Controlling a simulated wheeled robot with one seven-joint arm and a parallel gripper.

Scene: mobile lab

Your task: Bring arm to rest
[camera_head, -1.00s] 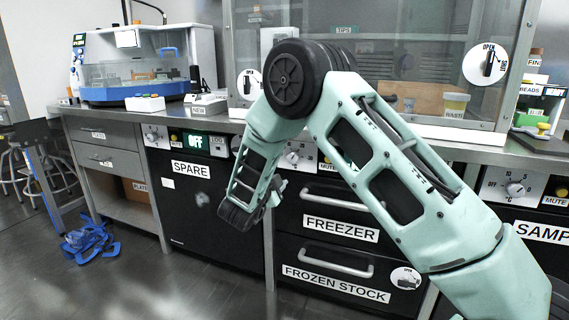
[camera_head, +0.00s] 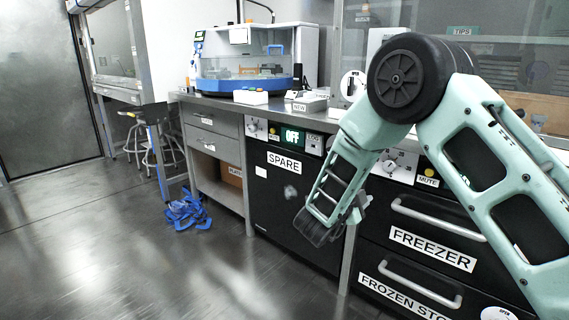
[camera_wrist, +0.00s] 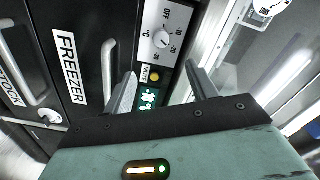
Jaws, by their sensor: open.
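My mint-green arm crosses the right side of the head view, bent at a dark round joint, with the forearm pointing down and left. My gripper (camera_head: 335,228) hangs low in front of the black cabinet doors, near the post between the SPARE unit (camera_head: 285,190) and the freezer (camera_head: 430,235). In the wrist view my gripper (camera_wrist: 160,88) has its two fingers spread apart with nothing between them. Beyond the fingers are the freezer's dial panel (camera_wrist: 165,28) and a yellow MUTE button (camera_wrist: 155,75).
A steel bench (camera_head: 215,103) runs above the cabinets. On it stand a blue-and-white machine (camera_head: 250,62) and a tray marked NEW (camera_head: 306,103). A blue heap (camera_head: 188,211) lies on the floor near stools (camera_head: 150,150). The floor (camera_head: 110,240) at left is clear.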

